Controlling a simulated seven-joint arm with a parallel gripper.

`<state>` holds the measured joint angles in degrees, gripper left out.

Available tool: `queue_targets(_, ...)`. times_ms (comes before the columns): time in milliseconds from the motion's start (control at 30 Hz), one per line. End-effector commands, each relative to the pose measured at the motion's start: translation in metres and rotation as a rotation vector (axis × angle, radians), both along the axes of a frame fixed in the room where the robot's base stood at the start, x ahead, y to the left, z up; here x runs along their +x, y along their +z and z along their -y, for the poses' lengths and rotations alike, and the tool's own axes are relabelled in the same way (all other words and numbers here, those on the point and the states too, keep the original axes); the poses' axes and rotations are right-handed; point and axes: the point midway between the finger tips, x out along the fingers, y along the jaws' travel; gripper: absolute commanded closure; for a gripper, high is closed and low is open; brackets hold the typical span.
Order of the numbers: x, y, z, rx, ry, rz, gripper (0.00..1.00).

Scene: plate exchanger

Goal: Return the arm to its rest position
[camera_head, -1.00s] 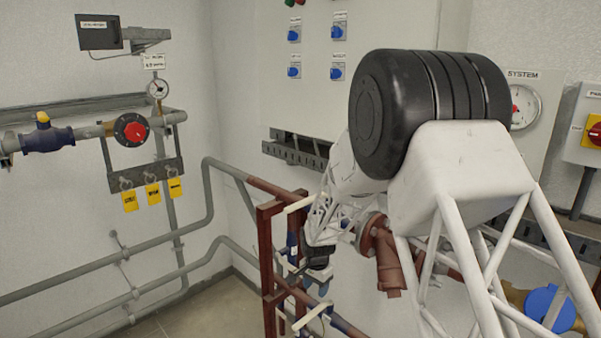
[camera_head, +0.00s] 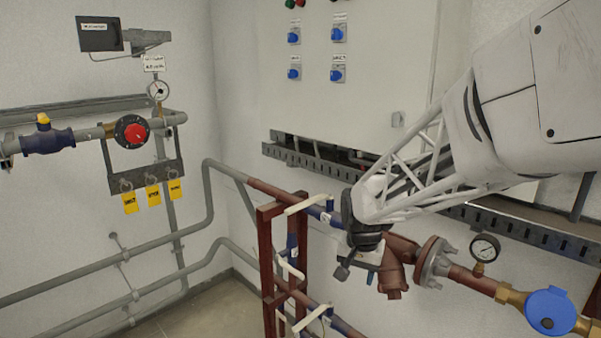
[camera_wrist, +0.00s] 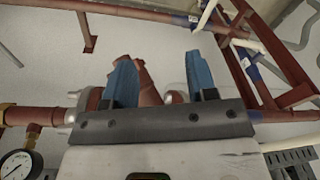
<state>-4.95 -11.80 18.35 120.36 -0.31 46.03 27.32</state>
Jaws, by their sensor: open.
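My gripper (camera_head: 357,272) hangs in front of the brown pipe fitting at the middle right in the head view, its tips pointing down. In the wrist view its two blue fingers (camera_wrist: 161,80) stand apart with nothing held between them. The brown Y-shaped fitting (camera_head: 396,280) is just behind and to the right of it. It also shows beyond and between the fingers in the wrist view (camera_wrist: 148,88). My arm reaches in from the upper right. I cannot tell the exact gap between gripper and fitting.
A red-brown frame (camera_head: 266,250) with white-handled valves (camera_head: 306,205) stands left of my gripper. A pressure gauge (camera_head: 484,248) and a blue round cap (camera_head: 550,310) are at lower right. A slotted cable tray (camera_head: 300,155) runs along the wall. Left foreground is open.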

Motion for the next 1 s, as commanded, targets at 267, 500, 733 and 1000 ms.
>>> queue_targets(267,-0.068,0.037,0.018,-0.014,0.089,0.032,0.48)
queue_targets(500,-0.127,0.056,0.031,-0.031,0.167,0.055,0.48)
queue_targets(733,-0.184,0.067,0.041,-0.049,0.241,0.077,0.48)
queue_targets(1000,-0.244,0.069,0.049,-0.071,0.320,0.099,0.48)
